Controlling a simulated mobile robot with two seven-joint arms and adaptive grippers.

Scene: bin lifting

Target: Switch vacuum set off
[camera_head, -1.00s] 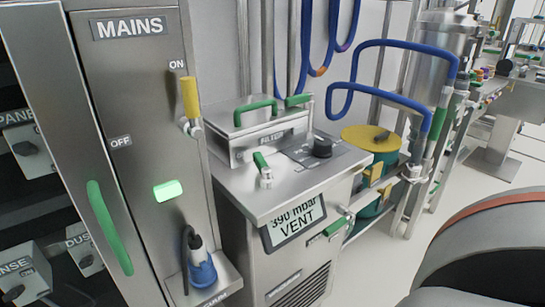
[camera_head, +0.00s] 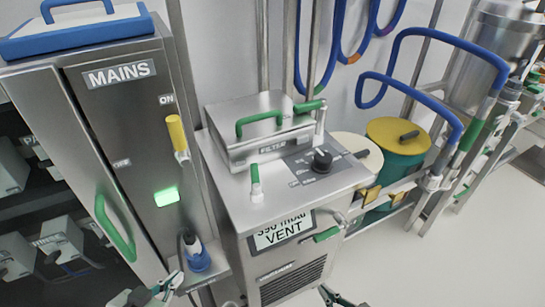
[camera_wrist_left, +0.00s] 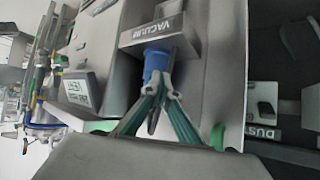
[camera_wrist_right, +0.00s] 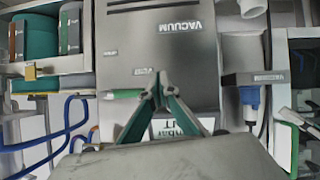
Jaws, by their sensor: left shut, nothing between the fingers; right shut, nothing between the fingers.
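The vacuum set (camera_head: 285,205) is a steel cabinet with a filter box, a black knob (camera_head: 322,160), a small green-tipped lever (camera_head: 256,182) and a display (camera_head: 283,231) reading VENT. A green handle (camera_head: 326,234) sits at its front edge. The MAINS cabinet (camera_head: 110,125) has its yellow lever (camera_head: 177,134) by ON and a lit green lamp (camera_head: 166,196). A blue plug (camera_head: 196,254) sits in the socket, also in the left wrist view (camera_wrist_left: 157,65). My left gripper (camera_head: 172,282) is shut and empty near the plug. My right gripper (camera_wrist_right: 160,82) is shut and empty before the vacuum cabinet.
A blue-handled lid (camera_head: 75,28) tops the MAINS cabinet. Grey boxes (camera_head: 62,240) fill a rack at left. The floor at right is clear.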

